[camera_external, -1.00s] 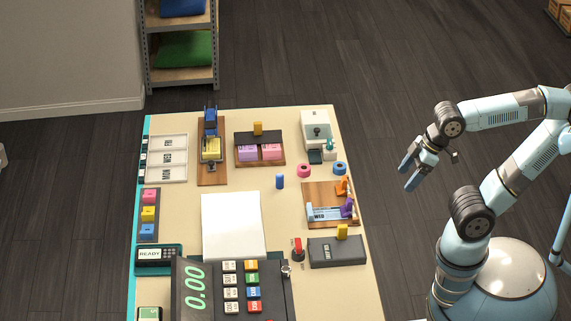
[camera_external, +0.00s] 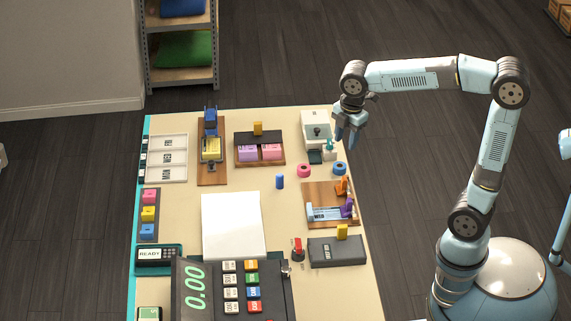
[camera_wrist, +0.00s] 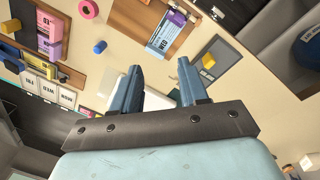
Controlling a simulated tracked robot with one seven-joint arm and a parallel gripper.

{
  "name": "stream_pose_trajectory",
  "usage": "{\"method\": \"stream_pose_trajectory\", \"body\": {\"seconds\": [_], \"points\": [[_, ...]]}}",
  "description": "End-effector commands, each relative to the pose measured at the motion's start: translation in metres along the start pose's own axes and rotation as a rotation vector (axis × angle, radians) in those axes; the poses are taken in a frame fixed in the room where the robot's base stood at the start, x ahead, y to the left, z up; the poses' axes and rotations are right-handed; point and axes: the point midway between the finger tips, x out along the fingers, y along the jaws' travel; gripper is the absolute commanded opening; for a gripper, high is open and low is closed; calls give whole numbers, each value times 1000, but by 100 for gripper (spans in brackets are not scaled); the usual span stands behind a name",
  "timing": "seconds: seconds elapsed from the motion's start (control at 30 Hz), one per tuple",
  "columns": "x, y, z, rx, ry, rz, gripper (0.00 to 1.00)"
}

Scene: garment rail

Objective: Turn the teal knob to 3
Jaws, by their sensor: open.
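A small teal piece (camera_external: 330,146), which looks like the teal knob, stands beside the white machine (camera_external: 316,122) at the far right of the table. Its pointer and any numbers are too small to read. My gripper (camera_external: 345,141) is open and empty, pointing down just right of the teal piece and the machine, apparently above the table's right edge. No contact shows. In the wrist view my two blue-grey fingers (camera_wrist: 158,64) are apart with nothing between them. I cannot pick out the teal knob in that view.
A pink ring (camera_external: 304,170), a blue ring (camera_external: 340,168) and a blue cylinder (camera_external: 280,181) stand near the machine. A wooden board (camera_external: 315,192) with orange and purple parts lies nearer, then a dark box (camera_external: 350,251) with a yellow knob. White paper (camera_external: 232,225) covers mid-table.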

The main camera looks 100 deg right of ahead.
Motion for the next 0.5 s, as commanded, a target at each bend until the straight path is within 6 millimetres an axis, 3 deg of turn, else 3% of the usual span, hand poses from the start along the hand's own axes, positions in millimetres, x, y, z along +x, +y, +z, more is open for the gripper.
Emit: {"method": "stream_pose_trajectory", "body": {"seconds": [0.03, 0.27, 0.5], "points": [[5, 18, 6, -33, -5, -27, 44], [24, 88, 36, -237, 15, -136, 44], [50, 155, 89, -441, 105, -232, 44]]}}
